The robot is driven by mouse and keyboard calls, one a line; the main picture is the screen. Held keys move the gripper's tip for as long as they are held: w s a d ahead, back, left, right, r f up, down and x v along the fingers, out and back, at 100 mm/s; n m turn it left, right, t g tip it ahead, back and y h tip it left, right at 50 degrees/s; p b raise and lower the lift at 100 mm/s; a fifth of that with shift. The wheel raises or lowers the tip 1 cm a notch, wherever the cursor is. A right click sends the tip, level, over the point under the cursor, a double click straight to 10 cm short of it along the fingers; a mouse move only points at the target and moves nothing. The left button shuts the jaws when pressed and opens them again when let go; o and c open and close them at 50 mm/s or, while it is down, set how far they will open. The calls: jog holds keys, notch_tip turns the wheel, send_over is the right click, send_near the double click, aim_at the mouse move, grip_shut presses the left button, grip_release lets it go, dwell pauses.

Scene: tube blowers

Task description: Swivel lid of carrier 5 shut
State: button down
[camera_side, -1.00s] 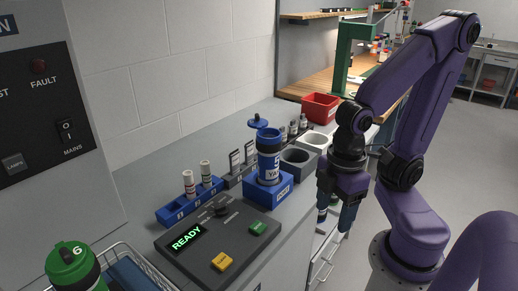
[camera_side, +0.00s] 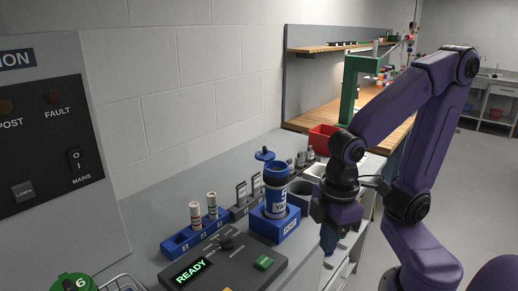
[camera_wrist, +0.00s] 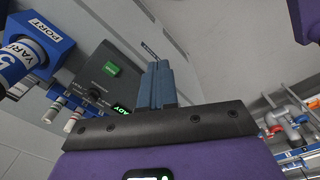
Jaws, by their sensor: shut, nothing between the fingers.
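Carrier 5 (camera_side: 275,197) is a blue and white cylinder standing upright in a blue port block (camera_side: 287,229). Its blue lid (camera_side: 264,154) sits swung out to the left of the top, so the carrier is open. In the wrist view, carrier 5 (camera_wrist: 16,62) shows at the left edge with its label; I cannot make out its lid there. My gripper (camera_side: 328,242) points down to the right of the carrier, apart from it and lower than its top. Its blue fingers are together and empty in the wrist view (camera_wrist: 157,75).
A control panel (camera_side: 222,262) reading READY, with a green button, lies in front of the port. Grey and white cups and a red bin (camera_side: 322,138) stand behind. A green-lidded carrier 6 (camera_side: 75,283) is at the lower left.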

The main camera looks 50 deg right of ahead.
jog(key=w+a+r+m+h, duration=0.1)
jog(key=w+a+r+m, duration=0.15)
jog(key=w, duration=0.45)
jog(key=w+a+r+m+h, duration=0.1)
jog(key=w+r+m, duration=0.15)
jog(key=w, duration=0.35)
jog(key=w+d+r+m+h, duration=0.25)
jog(key=w+m, duration=0.25)
jog(key=w, duration=0.5)
jog(key=w+d+r+m+h, duration=0.1)
jog(key=w+d+r+m, duration=0.3)
jog(key=w, duration=0.6)
jog(key=m+g+h, duration=0.1)
jog(key=m+h, duration=0.1)
jog(key=m, duration=0.6)
send_near(265, 153)
jog(key=w+d+f, duration=0.3)
jog(key=w+f, duration=0.1)
jog(key=f, duration=0.1)
jog(key=shift+s+d, duration=0.75)
jog(key=shift+d, duration=0.05)
